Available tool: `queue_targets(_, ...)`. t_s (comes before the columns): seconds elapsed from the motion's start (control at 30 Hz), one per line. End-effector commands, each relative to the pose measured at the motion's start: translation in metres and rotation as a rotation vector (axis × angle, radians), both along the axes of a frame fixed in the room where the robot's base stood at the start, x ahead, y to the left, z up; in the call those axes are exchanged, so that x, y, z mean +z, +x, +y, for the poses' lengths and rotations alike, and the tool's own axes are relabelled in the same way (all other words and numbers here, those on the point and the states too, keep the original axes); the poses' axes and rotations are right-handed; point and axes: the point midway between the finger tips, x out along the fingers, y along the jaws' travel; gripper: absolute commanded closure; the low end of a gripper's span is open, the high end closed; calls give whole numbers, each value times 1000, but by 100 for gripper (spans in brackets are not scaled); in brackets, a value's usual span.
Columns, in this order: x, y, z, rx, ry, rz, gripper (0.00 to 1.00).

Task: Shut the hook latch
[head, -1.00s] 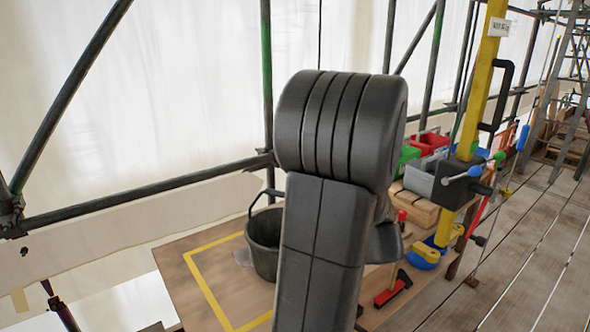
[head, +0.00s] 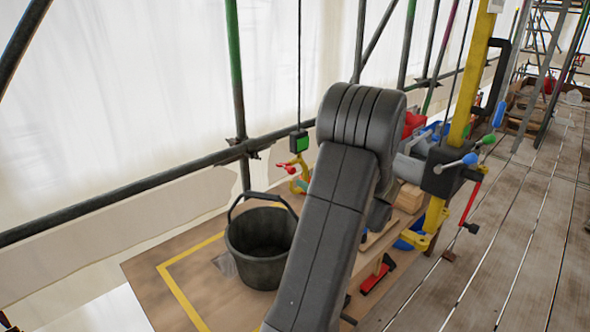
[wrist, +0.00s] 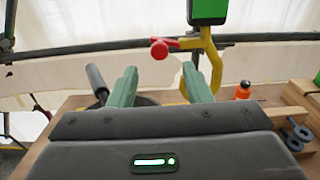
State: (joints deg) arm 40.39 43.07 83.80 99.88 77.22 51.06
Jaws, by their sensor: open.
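A yellow hook (head: 302,179) hangs from a black block with a green face (head: 302,142) on a thin line, left of my arm in the head view. Its red latch (head: 287,168) sticks out to the left. In the wrist view the hook (wrist: 212,62) hangs below the green block (wrist: 208,9), and the latch's red round knob (wrist: 159,49) points left, above the gap between my fingers. My gripper (wrist: 160,84) is open and empty, with green fingertips apart. The right finger overlaps the hook's lower part. In the head view my arm hides the gripper.
A black bucket (head: 262,245) stands on the wooden platform (head: 150,268) inside a yellow outline. A yellow post (head: 470,75) with levers rises at the right. Scaffold tubes (head: 120,194) run behind. The plank walkway (head: 535,225) at the right is mostly clear.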

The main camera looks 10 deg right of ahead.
Motion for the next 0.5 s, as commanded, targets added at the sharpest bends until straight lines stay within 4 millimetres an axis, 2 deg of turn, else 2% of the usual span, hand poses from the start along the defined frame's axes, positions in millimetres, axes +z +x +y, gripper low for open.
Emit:
queue_targets(0.1, 3, 21, 15, 3, -1, 1, 55)
queue_targets(0.23, 2, 39, 27, 2, -1, 0, 55)
queue_targets(0.5, 0, 55, 37, 1, -1, 0, 55)
